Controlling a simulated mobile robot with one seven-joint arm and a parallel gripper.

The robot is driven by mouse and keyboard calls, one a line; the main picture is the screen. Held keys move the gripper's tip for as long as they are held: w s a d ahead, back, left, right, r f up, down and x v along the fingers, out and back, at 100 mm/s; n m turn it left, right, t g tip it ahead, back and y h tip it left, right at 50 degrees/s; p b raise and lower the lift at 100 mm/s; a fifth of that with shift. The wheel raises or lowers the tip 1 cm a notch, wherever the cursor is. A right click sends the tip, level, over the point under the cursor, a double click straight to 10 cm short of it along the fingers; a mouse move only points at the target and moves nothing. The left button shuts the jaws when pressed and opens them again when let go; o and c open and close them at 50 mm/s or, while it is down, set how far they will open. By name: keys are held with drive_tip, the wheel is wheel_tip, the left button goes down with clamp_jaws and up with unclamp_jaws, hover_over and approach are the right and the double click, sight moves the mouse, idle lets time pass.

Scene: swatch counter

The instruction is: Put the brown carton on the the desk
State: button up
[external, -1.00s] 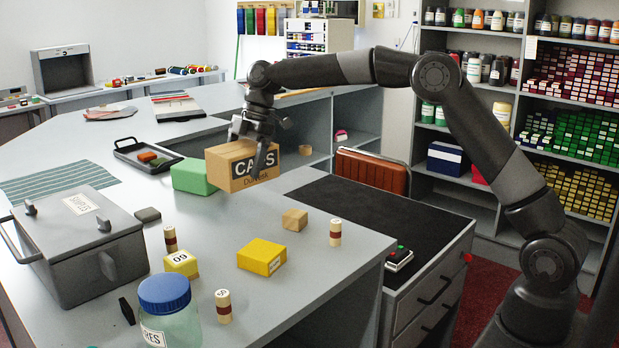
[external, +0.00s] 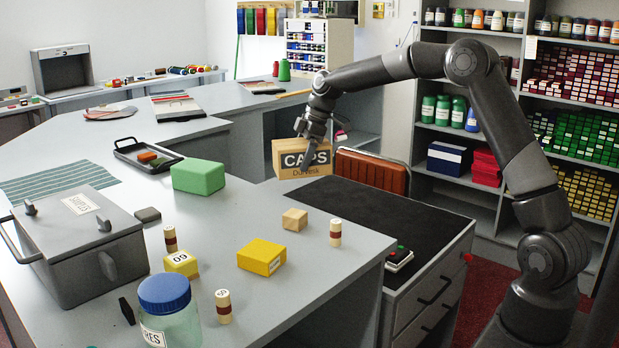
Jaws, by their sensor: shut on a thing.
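The brown carton (external: 290,169) has a dark "CAPS" label on its front. The desk is a lower grey unit with a black top and drawers, to the right of the grey counter (external: 215,280).
The chair (external: 372,172) stands behind the desk. A green block (external: 198,176), small wooden cube (external: 294,219) and yellow box (external: 261,256) are on the counter. Most of the desk top is clear.

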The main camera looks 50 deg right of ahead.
drive_tip(key=s+d+f+m+t+h, duration=0.1)
drive_tip(key=s+d+f+m, duration=0.3)
drive_tip(key=d, duration=0.5)
drive_tip(key=s+d+f+m+t+h, duration=0.1)
drive_tip(key=s+d+f+m, duration=0.25)
drive_tip(key=d, duration=0.65)
drive_tip(key=s+d+f+m+h, duration=0.25)
drive_tip(key=s+d+m, duration=0.2)
drive_tip(key=d, duration=0.45)
drive_tip(key=shift+n+y, duration=0.45)
drive_tip(key=shift+n, duration=0.05)
drive_tip(key=w+a+f, duration=0.7)
drive_tip(key=shift+w, duration=0.3)
drive_tip(key=shift+f, duration=2)
drive_tip(key=shift+f, duration=0.15)
drive_tip(key=o, duration=1.2)
